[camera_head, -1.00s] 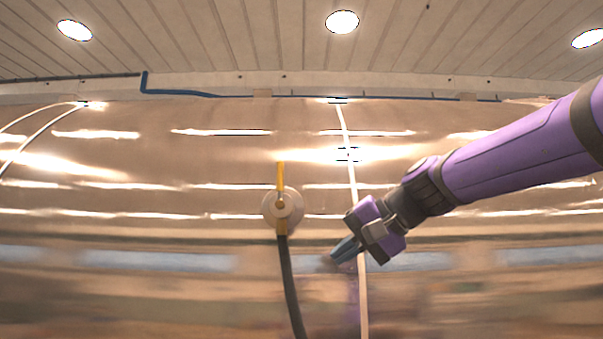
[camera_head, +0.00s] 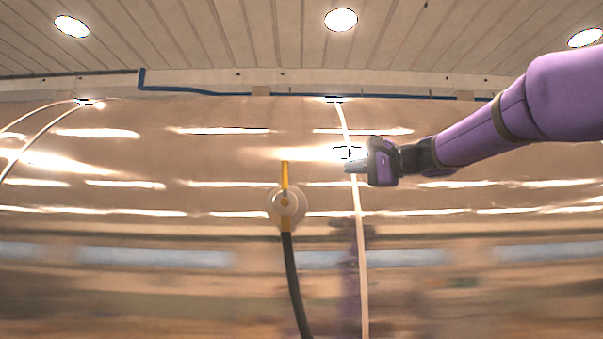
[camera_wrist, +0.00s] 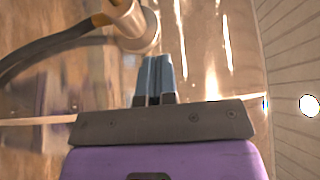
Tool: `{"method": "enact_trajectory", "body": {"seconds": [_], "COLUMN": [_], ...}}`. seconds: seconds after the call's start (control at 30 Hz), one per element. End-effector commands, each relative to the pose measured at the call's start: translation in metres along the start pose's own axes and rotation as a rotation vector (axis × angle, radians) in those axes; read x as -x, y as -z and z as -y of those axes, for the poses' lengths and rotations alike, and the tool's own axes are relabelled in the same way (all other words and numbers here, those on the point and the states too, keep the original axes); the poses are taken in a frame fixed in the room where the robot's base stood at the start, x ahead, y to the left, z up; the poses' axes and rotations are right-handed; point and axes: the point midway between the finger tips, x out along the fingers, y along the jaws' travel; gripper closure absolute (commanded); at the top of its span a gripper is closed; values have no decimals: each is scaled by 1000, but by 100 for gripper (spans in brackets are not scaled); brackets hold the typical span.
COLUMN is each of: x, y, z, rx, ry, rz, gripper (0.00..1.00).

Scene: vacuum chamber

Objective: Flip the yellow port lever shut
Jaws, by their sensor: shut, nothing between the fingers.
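The yellow port lever (camera_head: 285,174) points straight up from a round, pale port (camera_head: 287,207) on the shiny metal wall. A dark hose (camera_head: 293,280) hangs down from the port's yellow lower fitting. My gripper (camera_head: 348,166) is to the right of the lever, near the height of its upper end, pointing left and clear of it. Its fingers are shut with nothing between them. In the wrist view the closed fingertips (camera_wrist: 158,62) show at the centre, with the port (camera_wrist: 138,28) just beyond them. The lever itself is not clearly visible in that view.
A white cable (camera_head: 357,220) runs down the wall close to my gripper. Other pale cables (camera_head: 40,132) curve at the far left. The wall around the lever's left side is bare. A slatted ceiling with round lights (camera_head: 341,19) is above.

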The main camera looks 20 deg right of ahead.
Motion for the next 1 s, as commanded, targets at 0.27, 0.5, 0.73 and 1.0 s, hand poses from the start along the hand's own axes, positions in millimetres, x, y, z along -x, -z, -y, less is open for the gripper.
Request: {"method": "enact_trajectory", "body": {"seconds": [0.27, 0.5, 0.73, 1.0], "x": [-21, -66, -105, -125], "y": [0, 0, -3, -25], "z": [-1, -1, 0, -1], "rx": [-1, -1, 1, 0], "ry": [-2, -2, -1, -1], "rz": [2, 4, 2, 1], "gripper": [100, 100, 100, 100]}}
